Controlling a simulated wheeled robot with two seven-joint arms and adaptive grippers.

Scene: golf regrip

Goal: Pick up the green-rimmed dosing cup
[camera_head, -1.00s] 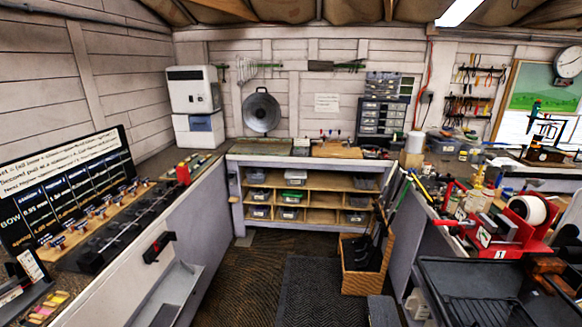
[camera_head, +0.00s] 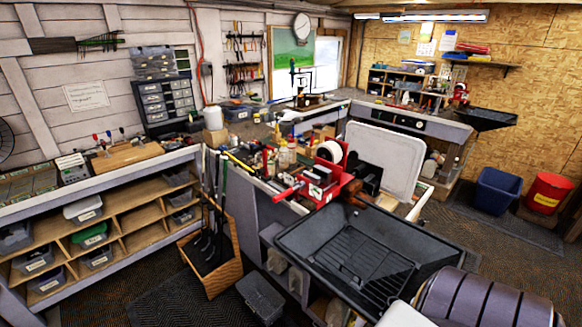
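I cannot make out a green-rimmed dosing cup in the head view; the small items on the benches are too small to tell apart. Several small bottles and containers (camera_head: 284,155) stand in a cluster on the middle bench, beside a red device with a white roll (camera_head: 329,151). Neither of my grippers is in view.
A black tray (camera_head: 345,250) stands in front of the middle bench. A wooden box of golf clubs (camera_head: 208,262) and a dark bin (camera_head: 261,298) stand on the floor. A blue bin (camera_head: 497,190) and a red bin (camera_head: 548,192) are at right. Dark floor is clear before them.

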